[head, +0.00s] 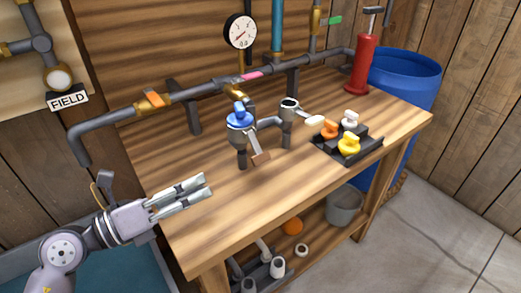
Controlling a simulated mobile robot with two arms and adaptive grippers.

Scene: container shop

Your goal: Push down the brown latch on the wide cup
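The wide cup (240,136) is a grey pipe fitting on the wooden bench, with a blue piece (240,120) in its mouth. The brown latch (260,157) hangs from its front right side, tilted down toward the bench top. My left gripper (207,185) is over the bench's front left edge, to the left of and nearer than the cup. Its two fingers are apart, nothing shows between them, and they touch neither cup nor latch. My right gripper is out of view.
A second fitting (287,122) with a white-ended lever (314,120) stands right of the cup. A black tray (368,148) holds orange, white and yellow fittings. A grey pipe with a gauge (241,31) runs along the back. The bench front (215,215) is clear.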

